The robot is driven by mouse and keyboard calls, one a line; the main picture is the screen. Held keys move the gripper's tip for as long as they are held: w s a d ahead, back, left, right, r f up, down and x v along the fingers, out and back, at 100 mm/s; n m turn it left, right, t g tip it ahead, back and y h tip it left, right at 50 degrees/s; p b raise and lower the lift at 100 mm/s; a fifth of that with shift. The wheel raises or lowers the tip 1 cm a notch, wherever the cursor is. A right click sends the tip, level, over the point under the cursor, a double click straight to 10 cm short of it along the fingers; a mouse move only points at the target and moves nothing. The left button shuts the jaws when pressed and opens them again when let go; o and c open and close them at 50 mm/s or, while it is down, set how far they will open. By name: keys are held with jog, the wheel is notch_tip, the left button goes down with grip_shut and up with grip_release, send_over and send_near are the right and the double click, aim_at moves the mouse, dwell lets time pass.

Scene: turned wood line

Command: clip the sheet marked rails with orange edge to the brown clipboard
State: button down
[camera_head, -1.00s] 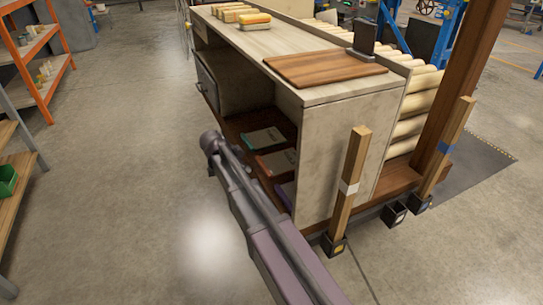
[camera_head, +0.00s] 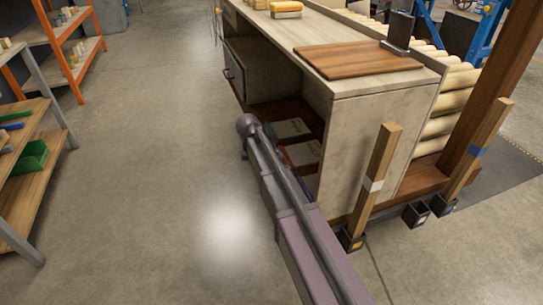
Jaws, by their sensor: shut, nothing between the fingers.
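Several flat sheets or booklets lie in the open lower shelf of the workbench. One is pale with a green edge (camera_head: 290,129), one has a reddish-orange edge (camera_head: 304,153), and a purple one (camera_head: 311,184) is mostly hidden. Their markings are too small to read. A flat brown wooden board (camera_head: 358,61) lies on the bench top near its right end; I cannot tell whether it is the clipboard, and I see no clear clip on it. My arm reaches up from the bottom in front of the shelf and covers part of it. My gripper does not show.
The workbench (camera_head: 362,122) has a dark upright device (camera_head: 399,32) beside the board and yellow-topped blocks (camera_head: 286,10) farther back. Wooden posts (camera_head: 376,180) stand at its near right corner. A shelf with a green bin (camera_head: 31,160) is at left. The floor between is clear.

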aim_at(302, 156)
jog(key=d, duration=0.2)
jog(key=w+d, duration=0.1)
jog(key=d, duration=0.2)
jog(key=w+d, duration=0.1)
jog(key=d, duration=0.1)
jog(key=shift+d, duration=0.35)
jog(key=shift+w+d+f+b, duration=0.1)
jog(key=shift+d+f+b, duration=0.05)
jog(key=shift+f+b, duration=0.6)
jog(key=shift+f, duration=0.05)
jog(key=shift+s, duration=0.25)
